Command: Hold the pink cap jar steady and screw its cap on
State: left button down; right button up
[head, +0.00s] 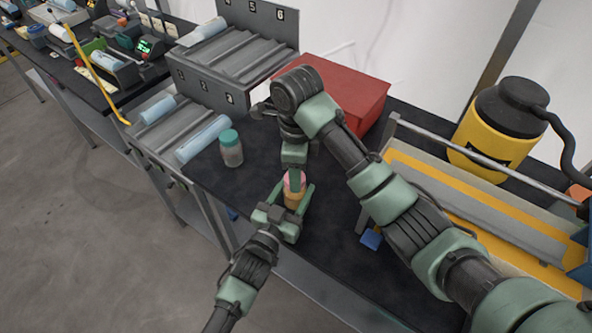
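The pink cap jar (292,201) stands on the dark table near the middle of the head view, with an orange body. Its pink cap (288,181) is on top, partly hidden; I cannot tell how tightly it sits. My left gripper (292,200) comes from the front with a finger on each side of the jar body and looks shut on it. My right gripper (294,172) points down from above at the cap. One green finger hangs in front of the cap; the other is hidden, so its grip cannot be told.
A teal-capped jar (231,149) stands left of the pink cap jar. Behind are a numbered roller rack (202,92) and a red box (352,88). A yellow canister (487,140) and a tray (470,214) are at right. A small blue block (371,239) lies on the table.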

jog(key=m, duration=0.5)
jog(key=shift+s+m, duration=0.1)
jog(key=shift+m, duration=0.2)
jog(key=o, duration=1.4)
jog(key=shift+o, duration=0.2)
jog(key=shift+c, duration=0.4)
